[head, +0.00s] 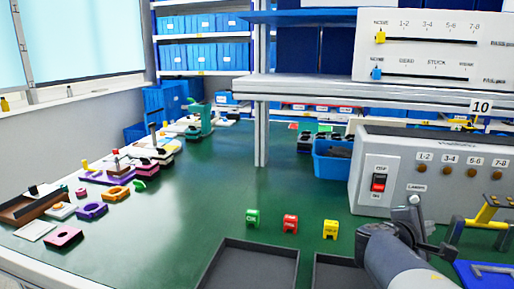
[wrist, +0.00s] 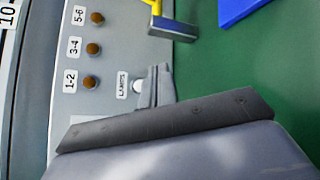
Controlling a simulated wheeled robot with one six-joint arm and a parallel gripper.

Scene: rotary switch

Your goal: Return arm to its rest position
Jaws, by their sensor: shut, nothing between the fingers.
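My gripper (head: 409,218) is at the lower right of the head view, in front of the grey control box (head: 369,150). In the wrist view the gripper (wrist: 158,84) is shut and holds nothing. Its fingertips are right by a pale round knob (wrist: 138,87) beside the LAMPS label (wrist: 122,85). The knob also shows in the head view (head: 414,199). I cannot tell whether the fingers touch it. My grey arm comes up from the bottom right edge.
The box carries a red and black switch (head: 379,183) and several brown lamps. A yellow-handled tool (head: 487,213) stands to the right. Green (head: 253,218), red (head: 290,223) and yellow (head: 330,229) blocks stand behind dark trays (head: 247,275). The table's middle is clear.

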